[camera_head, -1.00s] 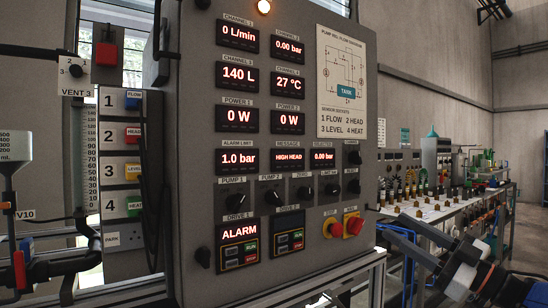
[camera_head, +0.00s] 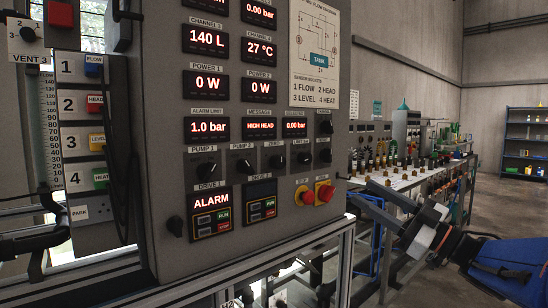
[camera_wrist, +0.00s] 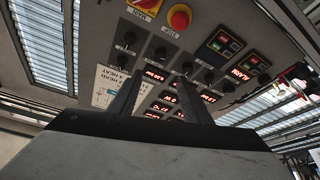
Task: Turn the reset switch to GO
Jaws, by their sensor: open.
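The grey control panel (camera_head: 150,160) carries a row of black knobs, among them the pump 1 knob (camera_head: 206,171), the pump 2 knob (camera_head: 243,166) and a knob farther right (camera_head: 304,158). Two more knobs stand at the right edge, one upper (camera_head: 326,127) and one lower (camera_head: 325,155). I cannot read which one is the reset switch, nor its setting. ALARM glows on a drive display (camera_head: 211,202). My gripper (camera_wrist: 161,76) is open and empty, its two dark fingers apart and pointing toward the panel, with no visible contact. In the head view my gripper is at the panel's right.
A red stop button (camera_head: 307,197) and a red-on-yellow main switch (camera_head: 325,192) sit low on the panel. A metal frame (camera_head: 345,260) stands under it. A bench (camera_head: 410,180) crowded with fittings is behind my arm. Open floor (camera_head: 500,200) lies at right.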

